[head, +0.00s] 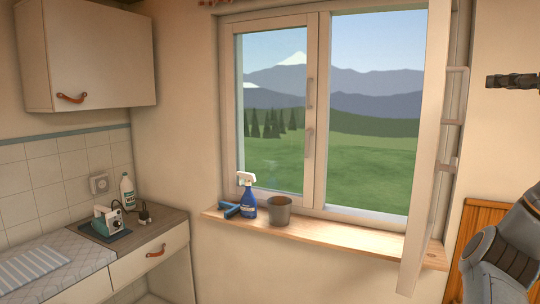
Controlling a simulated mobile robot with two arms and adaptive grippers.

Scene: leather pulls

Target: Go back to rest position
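My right gripper (512,81) shows as a dark, narrow shape at the right edge, level with the upper part of the window. It is seen side-on and cut off by the frame, so whether its fingers are open or shut cannot be told. Nothing is visibly held at its tips. A grey part of my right arm (503,262) shows at the lower right. My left gripper is not in view.
The window's right sash (435,150) stands swung into the room, close to my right arm. The sill (330,236) holds a spray bottle (248,198), blue tool (230,210) and grey pot (279,211). A counter (150,229) and wall cabinet (100,55) are left.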

